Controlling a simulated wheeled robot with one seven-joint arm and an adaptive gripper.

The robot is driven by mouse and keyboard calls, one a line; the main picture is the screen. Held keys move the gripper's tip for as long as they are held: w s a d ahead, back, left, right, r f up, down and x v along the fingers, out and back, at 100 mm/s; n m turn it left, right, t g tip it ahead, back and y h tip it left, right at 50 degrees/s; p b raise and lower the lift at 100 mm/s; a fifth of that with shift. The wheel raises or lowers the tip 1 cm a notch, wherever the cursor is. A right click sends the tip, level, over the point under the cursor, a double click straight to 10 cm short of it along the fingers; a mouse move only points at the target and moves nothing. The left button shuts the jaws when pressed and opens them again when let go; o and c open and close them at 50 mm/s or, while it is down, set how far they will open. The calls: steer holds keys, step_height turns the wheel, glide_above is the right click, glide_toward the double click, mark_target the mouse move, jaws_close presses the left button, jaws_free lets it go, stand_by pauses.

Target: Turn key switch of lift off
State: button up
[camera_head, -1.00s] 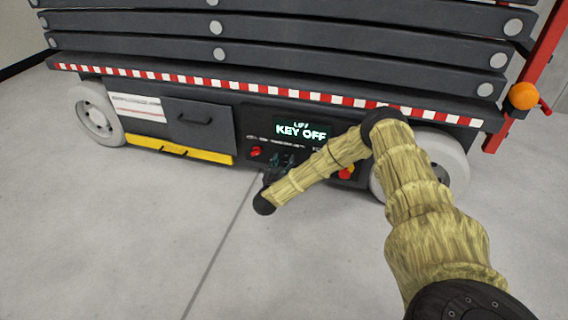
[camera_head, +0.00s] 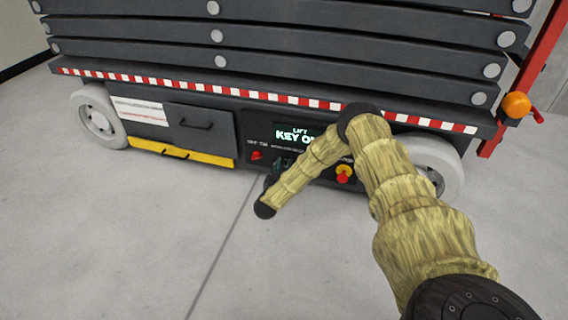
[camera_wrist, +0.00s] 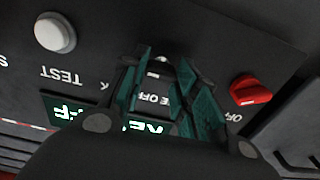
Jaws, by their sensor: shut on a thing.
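The lift's dark control panel (camera_head: 258,137) is low on the lift's side. My gripper (camera_wrist: 165,62), with teal fingers, is at the panel and shut on the key switch (camera_wrist: 160,60). Only a small pale metallic bit of the switch shows between the fingertips; its turn angle is hidden. In the head view my gripper (camera_head: 280,168) is small and partly covered by my arm.
A red knob (camera_wrist: 250,90) sits beside the fingers, with a grey TEST button (camera_wrist: 55,33) on the other side. A yellow bar (camera_head: 180,151) is at left. Floor in front is clear.

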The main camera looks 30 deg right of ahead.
steer(key=shift+a+f, duration=0.1)
steer(key=shift+a, duration=0.05)
steer(key=o, duration=1)
steer(key=v, duration=1.1)
steer(key=shift+s+a, duration=0.3)
